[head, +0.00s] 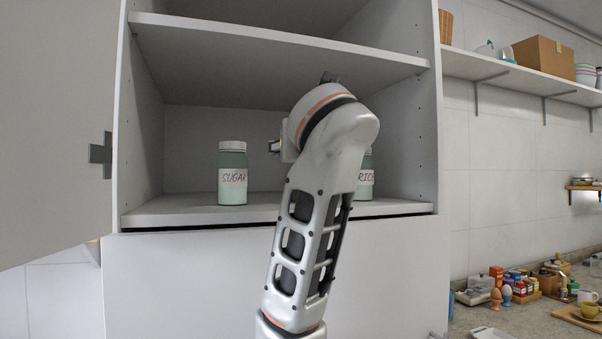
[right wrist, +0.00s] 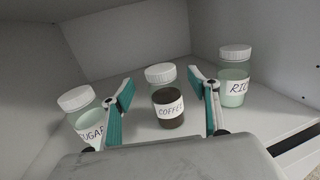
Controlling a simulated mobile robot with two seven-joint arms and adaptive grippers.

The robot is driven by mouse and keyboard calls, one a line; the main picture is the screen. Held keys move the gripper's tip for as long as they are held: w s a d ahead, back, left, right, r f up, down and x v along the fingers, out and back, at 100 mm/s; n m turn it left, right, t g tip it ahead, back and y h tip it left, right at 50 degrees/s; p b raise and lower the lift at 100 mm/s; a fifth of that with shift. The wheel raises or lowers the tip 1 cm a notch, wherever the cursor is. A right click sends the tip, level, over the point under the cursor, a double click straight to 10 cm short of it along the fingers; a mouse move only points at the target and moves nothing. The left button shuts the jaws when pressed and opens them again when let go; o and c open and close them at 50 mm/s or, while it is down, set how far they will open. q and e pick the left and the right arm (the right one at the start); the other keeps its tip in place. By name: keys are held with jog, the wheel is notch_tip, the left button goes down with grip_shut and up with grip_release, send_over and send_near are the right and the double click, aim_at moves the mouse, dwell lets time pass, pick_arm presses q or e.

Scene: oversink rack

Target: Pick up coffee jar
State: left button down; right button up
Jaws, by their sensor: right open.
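The coffee jar (right wrist: 169,108) stands upright on the cabinet shelf in the right wrist view. It has a white lid, dark contents and a "COFFEE" label. My right gripper (right wrist: 168,92) is open, with its teal-padded fingers on either side of the coffee jar's line, the jar between and slightly beyond them. I cannot tell whether either finger touches it. In the head view my right arm hides the coffee jar, and only a small part of the gripper (head: 274,147) shows. My left gripper is not in view.
The sugar jar (head: 232,174) stands left of the arm, close to a finger in the wrist view. The rice jar (right wrist: 233,80) stands to the right, partly hidden in the head view. An upper shelf (head: 270,45) and cabinet side walls enclose the space.

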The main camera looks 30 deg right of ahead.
jog(key=x, duration=0.3)
jog(key=shift+w+d, duration=0.25)
jog(key=shift+w, duration=0.05)
jog(key=c, duration=1.5)
notch_tip(320, 180, up, 10)
jog(key=shift+p, duration=0.4)
